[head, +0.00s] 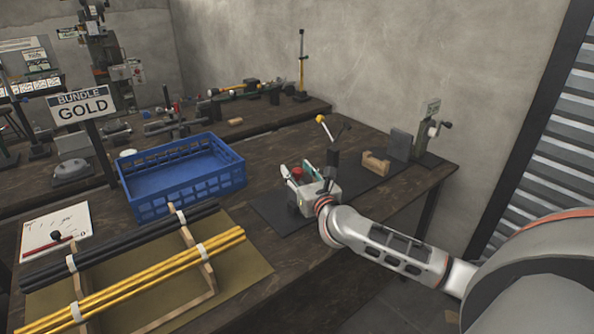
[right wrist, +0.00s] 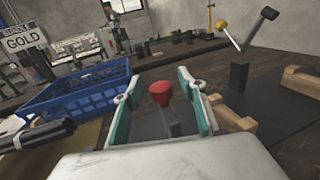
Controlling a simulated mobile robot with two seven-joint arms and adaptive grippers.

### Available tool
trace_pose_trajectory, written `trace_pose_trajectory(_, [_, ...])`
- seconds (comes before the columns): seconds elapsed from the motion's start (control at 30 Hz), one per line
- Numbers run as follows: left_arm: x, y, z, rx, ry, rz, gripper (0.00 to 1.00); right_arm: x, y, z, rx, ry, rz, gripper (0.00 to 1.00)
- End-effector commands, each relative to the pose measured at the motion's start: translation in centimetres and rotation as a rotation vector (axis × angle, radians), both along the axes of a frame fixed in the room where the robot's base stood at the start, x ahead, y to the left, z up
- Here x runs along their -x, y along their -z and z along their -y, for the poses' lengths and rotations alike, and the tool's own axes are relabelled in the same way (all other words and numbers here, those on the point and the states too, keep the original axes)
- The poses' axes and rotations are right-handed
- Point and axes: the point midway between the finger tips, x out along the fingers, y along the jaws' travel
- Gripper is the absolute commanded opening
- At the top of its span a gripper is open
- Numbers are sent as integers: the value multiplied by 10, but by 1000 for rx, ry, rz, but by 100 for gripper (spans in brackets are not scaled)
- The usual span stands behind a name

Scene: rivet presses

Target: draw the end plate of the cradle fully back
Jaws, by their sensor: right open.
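My right gripper (head: 295,169) is open over the near left part of the cradle's dark base (head: 275,209). In the right wrist view its teal-lined fingers (right wrist: 158,76) stand on either side of a red knob (right wrist: 160,92) on a grey stem, with gaps between; the knob also shows in the head view (head: 298,171). My gripper hides what the stem joins. Notched wooden supports (head: 376,163) stand on the base. A dark upright plate (head: 399,144) stands farther right; I cannot tell whether it is the end plate. My left gripper is out of view.
A yellow-knobbed lever (head: 321,120) rises from a dark post behind the gripper. A blue crate (head: 185,190) stands left. Black rods (head: 120,247) and yellow rods (head: 165,271) lie on a rack in front. A clamp-like device (head: 427,135) stands by the right table edge.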

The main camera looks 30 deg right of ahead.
Motion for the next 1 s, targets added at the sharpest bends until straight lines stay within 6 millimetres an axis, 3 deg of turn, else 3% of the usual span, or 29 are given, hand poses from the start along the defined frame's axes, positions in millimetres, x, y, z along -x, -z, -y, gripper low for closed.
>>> trace_pose_trajectory(0.33, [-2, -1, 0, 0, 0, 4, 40, -5, 0, 1, 0, 0, 0, 41])
trace_pose_trajectory(0.5, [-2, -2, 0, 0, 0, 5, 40, -5, 0, 1, 1, 0, 0, 0])
trace_pose_trajectory(0.73, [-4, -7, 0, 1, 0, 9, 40, -4, -1, -7, -3, -2, 1, 0])
trace_pose_trajectory(1.0, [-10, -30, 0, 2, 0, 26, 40, 0, -2, -60, -6, -3, 0, 0])
